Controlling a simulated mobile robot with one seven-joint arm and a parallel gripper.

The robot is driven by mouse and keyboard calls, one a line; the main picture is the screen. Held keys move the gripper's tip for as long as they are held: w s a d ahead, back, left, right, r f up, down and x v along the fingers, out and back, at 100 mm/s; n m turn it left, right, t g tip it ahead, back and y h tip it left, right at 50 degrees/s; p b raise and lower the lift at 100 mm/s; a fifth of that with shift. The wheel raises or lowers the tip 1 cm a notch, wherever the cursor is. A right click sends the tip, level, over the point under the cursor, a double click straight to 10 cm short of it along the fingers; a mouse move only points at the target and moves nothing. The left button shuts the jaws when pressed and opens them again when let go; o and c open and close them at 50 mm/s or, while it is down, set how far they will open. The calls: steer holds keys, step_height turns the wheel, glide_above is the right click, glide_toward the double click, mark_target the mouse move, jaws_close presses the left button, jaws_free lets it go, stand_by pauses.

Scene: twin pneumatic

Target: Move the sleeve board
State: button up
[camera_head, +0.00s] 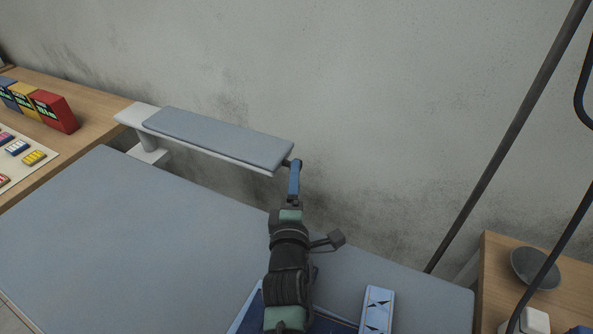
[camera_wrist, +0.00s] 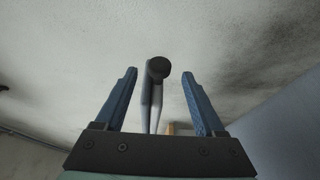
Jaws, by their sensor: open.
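The sleeve board (camera_head: 220,139) is a long grey padded board on a white base, standing at the back left and reaching right along the wall. A dark round knob (camera_head: 296,163) sticks out of its right end. My gripper (camera_head: 295,172) is at that end, its blue fingers beside the knob. In the wrist view my gripper (camera_wrist: 159,74) is open, with the knob (camera_wrist: 158,68) showing between the two fingertips and the board (camera_wrist: 151,105) edge-on behind it. I see a gap on both sides, with no finger clearly touching.
A wide grey padded surface (camera_head: 130,220) lies below the arm. A wooden counter (camera_head: 95,98) with coloured boxes (camera_head: 52,111) is at the left. A wooden table (camera_head: 500,285) with a dark bowl (camera_head: 535,268) is at the right. Dark poles (camera_head: 510,135) rise at the right. The grey wall is close behind.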

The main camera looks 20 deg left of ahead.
steer(key=shift+w+a+b, duration=0.2)
steer(key=shift+w+a, duration=0.05)
steer(key=shift+w, duration=1)
steer(key=shift+w+a+b, duration=0.15)
steer(key=shift+w+a, duration=0.1)
steer(key=shift+w, duration=1)
jaws_close()
